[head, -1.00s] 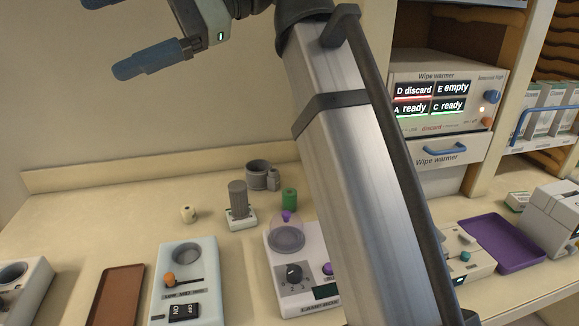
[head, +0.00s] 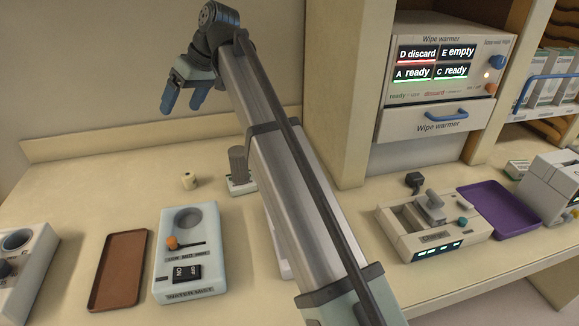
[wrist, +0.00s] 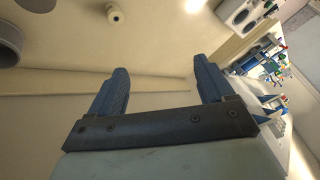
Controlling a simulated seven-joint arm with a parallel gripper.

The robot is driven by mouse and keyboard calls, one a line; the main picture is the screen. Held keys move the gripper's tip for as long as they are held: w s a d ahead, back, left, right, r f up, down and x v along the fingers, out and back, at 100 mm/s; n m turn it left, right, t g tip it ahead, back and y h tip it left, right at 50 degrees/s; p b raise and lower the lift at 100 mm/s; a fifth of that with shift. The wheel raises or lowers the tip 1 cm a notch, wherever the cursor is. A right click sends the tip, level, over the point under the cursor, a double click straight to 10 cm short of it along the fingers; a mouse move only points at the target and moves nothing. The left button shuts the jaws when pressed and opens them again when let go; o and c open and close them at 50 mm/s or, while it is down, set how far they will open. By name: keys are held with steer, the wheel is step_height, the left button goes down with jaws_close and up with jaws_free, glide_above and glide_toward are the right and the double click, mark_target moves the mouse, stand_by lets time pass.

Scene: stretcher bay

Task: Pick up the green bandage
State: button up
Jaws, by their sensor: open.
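The green bandage does not show in the current head view; my arm covers the part of the counter around where it stood. I cannot make it out in the wrist view either. My gripper (head: 184,102) is open and empty, its blue fingers pointing down, in the air in front of the back wall and above the counter's far left part. The wrist view shows the two fingers apart with nothing between them (wrist: 160,72). A cream roll (head: 188,181) stands on the counter below my gripper; a pale roll also shows at the wrist view's top (wrist: 114,14).
A grey cylinder on a white base (head: 238,165) stands beside my arm. A brown tray (head: 119,270), a pale blue switch device (head: 188,245), a beige device (head: 436,222) and a purple tray (head: 500,208) stand on the counter. The wipe warmer (head: 440,75) is at the back right.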

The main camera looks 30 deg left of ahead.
steer(key=w+f+n+t+h, duration=0.3)
steer(key=w+f+n, duration=0.2)
steer(key=w+f, duration=0.6)
steer(key=w+d+f+m, duration=0.2)
steer(key=w+d+f, duration=0.2)
steer(key=w+d, duration=1.05)
steer(key=shift+h, duration=0.3)
steer(key=f, duration=0.4)
steer(key=s+f, duration=0.1)
steer(key=f, duration=0.8)
steer(key=shift+s+a+f, duration=0.15)
steer(key=shift+s+a, duration=0.05)
steer(key=shift+a, duration=0.05)
steer(key=shift+c, duration=0.3)
steer(key=c, duration=1)
